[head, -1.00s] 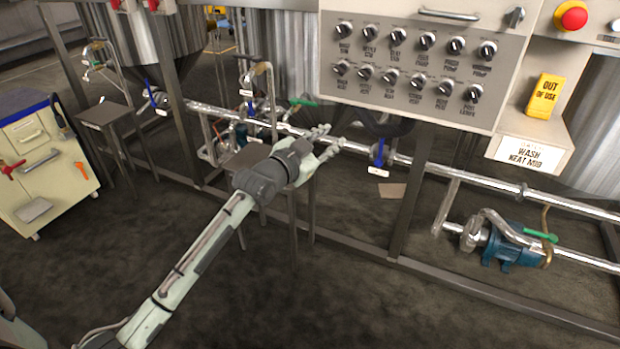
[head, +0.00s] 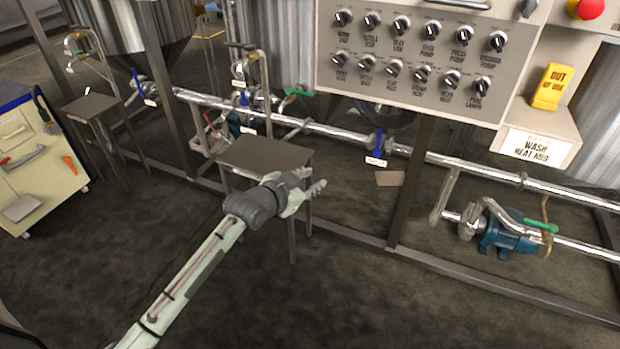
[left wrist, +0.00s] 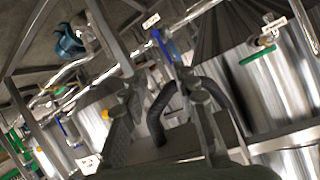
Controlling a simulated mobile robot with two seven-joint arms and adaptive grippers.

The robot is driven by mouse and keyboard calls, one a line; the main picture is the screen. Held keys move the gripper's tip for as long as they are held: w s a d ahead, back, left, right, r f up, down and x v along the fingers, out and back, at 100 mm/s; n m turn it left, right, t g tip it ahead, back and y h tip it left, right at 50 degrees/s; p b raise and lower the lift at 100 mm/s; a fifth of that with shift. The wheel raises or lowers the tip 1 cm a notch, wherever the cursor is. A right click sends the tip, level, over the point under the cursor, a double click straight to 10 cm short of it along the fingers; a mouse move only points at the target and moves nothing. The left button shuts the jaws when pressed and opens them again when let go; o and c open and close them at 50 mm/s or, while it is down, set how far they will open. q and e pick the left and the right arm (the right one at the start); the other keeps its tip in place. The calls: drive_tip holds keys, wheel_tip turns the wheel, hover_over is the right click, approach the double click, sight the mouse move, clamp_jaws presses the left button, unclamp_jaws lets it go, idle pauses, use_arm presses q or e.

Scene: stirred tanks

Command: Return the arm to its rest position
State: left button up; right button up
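My left arm (head: 200,265) reaches in from the bottom left of the head view. My left gripper (head: 316,178) is at its end, in front of a small dark side table and over the floor. Its two fingers stand apart with nothing between them. In the left wrist view the fingers (left wrist: 165,125) also show apart at the bottom, with tanks and pipes beyond. My right gripper is in neither view.
The small table (head: 265,152) stands close behind the gripper, its top empty. A steel pipe (head: 335,133) with a blue valve handle (head: 376,143) runs behind. A control panel (head: 420,65), a pump (head: 505,235) and a tool cart (head: 35,165) stand around. The front floor is clear.

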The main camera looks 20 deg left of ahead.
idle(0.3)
use_arm(q)
drive_tip(key=s+a+f+n+g+y, duration=0.1)
drive_tip(key=s+f+g, duration=0.2)
drive_tip(key=s+f, duration=0.3)
drive_tip(key=s+a+f+n+g+y, duration=0.1)
drive_tip(key=s+f+g, duration=0.2)
drive_tip(key=s, duration=1.1)
drive_tip(key=s+f+n+g+y, duration=0.1)
drive_tip(key=s+f+g, duration=0.3)
drive_tip(key=s+f, duration=0.6)
drive_tip(key=shift+s+a+n, duration=0.4)
drive_tip(key=shift+s+n, duration=0.1)
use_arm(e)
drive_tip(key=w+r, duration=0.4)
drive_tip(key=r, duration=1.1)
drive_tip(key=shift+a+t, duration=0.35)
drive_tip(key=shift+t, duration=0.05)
